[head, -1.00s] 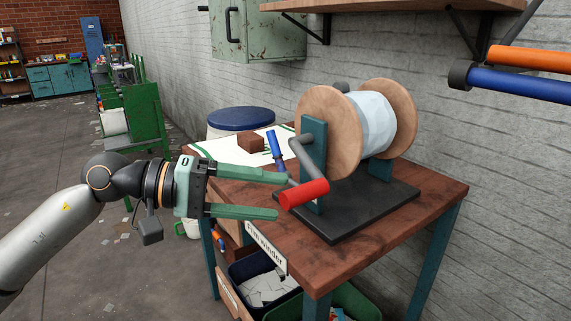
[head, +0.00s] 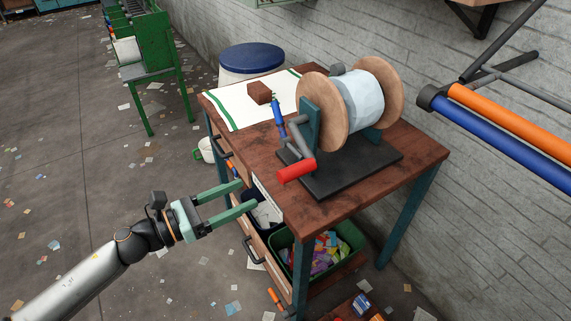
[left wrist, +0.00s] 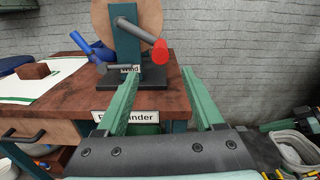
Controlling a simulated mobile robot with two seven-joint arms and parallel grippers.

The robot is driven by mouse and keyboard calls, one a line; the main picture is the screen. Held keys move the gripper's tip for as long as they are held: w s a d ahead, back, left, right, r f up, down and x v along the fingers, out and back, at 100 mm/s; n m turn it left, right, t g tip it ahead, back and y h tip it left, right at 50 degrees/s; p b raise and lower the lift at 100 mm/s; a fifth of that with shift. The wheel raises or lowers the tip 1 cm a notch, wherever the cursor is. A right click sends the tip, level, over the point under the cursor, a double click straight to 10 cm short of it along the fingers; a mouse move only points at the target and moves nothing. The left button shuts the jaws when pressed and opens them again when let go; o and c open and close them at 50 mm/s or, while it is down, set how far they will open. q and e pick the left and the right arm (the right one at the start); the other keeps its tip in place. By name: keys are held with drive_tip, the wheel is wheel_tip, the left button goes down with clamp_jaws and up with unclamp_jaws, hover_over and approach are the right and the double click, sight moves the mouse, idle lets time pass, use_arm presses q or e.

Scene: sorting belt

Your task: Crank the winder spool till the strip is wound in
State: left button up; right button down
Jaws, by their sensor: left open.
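The winder spool (head: 365,98) has wooden flanges and a pale blue-white winding between them. It stands on a black base (head: 345,170) on the wooden table. A grey crank arm with a red handle (head: 297,170) sticks out toward the table's front edge, low at the spool's near side. The red handle also shows in the left wrist view (left wrist: 160,51). My left gripper (head: 248,194) is open and empty, in front of the table's front edge, apart from the handle, left of and below it in the head view. No loose strip end can be made out. My right gripper is out of view.
A white sheet with green stripes (head: 240,106), a brown block (head: 259,92) and a blue-handled part (head: 278,117) are on the table. Bins of scraps (head: 335,265) sit beneath. A blue-lidded drum (head: 251,58) stands behind. Orange and blue bars (head: 515,125) jut in at right.

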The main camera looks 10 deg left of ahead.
sight(288, 175)
use_arm(q)
drive_tip(key=p+x, duration=0.3)
drive_tip(key=x, duration=0.8)
drive_tip(key=shift+w, duration=0.1)
drive_tip(key=shift+w+d, duration=0.35)
clamp_jaws()
idle(0.9)
